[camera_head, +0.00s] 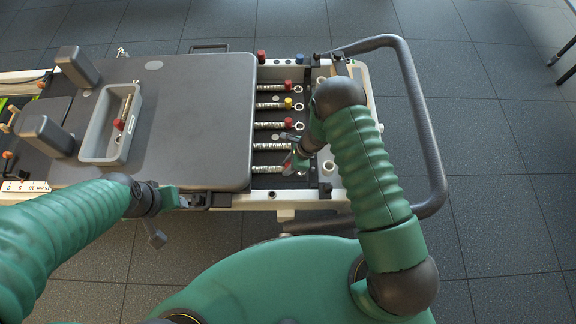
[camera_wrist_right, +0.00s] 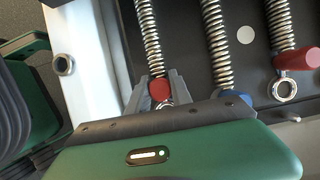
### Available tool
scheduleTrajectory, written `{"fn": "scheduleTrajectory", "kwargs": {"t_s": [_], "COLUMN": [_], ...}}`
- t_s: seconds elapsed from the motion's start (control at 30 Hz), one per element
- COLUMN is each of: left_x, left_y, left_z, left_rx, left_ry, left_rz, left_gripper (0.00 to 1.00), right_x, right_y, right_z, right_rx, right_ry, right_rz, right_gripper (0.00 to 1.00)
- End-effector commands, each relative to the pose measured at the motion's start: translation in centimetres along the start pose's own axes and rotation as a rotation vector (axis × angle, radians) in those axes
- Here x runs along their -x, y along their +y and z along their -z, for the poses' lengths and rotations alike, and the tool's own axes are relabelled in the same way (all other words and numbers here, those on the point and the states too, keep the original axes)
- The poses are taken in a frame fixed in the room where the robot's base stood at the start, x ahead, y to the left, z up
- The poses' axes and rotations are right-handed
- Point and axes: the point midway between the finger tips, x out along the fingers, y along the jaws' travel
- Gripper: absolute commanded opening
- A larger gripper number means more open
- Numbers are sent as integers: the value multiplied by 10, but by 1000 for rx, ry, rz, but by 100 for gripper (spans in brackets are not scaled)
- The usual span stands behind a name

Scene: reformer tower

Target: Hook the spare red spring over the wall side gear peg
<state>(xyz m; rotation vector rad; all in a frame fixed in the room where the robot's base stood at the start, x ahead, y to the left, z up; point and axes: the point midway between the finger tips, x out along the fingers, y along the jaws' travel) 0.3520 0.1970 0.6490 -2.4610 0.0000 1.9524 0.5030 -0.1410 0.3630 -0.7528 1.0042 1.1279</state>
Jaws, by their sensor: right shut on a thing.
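My right gripper (camera_head: 296,160) is at the spring bed of the reformer, by the near rail. In the right wrist view its fingers (camera_wrist_right: 160,93) are shut around the red end (camera_wrist_right: 159,88) of the spring nearest that rail. The coil (camera_wrist_right: 148,38) runs straight away from the fingers, and a metal ring partly shows below the red end. A tray (camera_head: 87,152) on the carriage holds a red-ended item (camera_head: 119,124), perhaps a spring. My left gripper (camera_head: 172,198) is beside the near edge of the carriage; its jaws are unclear. I cannot tell which peg is the wall side one.
Other springs lie parallel, with blue (camera_wrist_right: 234,98), red (camera_wrist_right: 300,59) and yellow (camera_head: 288,103) ends. A pale post (camera_head: 327,168) stands right of my right gripper. A grey tubular frame (camera_head: 425,130) curves around the right end.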

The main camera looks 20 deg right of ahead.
Motion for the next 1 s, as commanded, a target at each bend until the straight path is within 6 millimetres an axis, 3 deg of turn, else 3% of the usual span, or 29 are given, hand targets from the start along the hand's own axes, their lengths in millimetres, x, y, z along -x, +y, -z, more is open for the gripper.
{"fn": "scheduleTrajectory", "kwargs": {"t_s": [0.47, 1.0], "left_x": [1, 32], "left_y": [0, 0], "left_z": [0, 8], "left_rx": [0, 0], "left_ry": [0, 0], "left_rz": [0, 0], "left_gripper": [51, 51], "right_x": [1, 36], "right_y": [0, 0], "right_z": [-1, -11], "right_rx": [0, 1], "right_ry": [0, 0], "right_rz": [0, 0], "right_gripper": [0, 0]}}
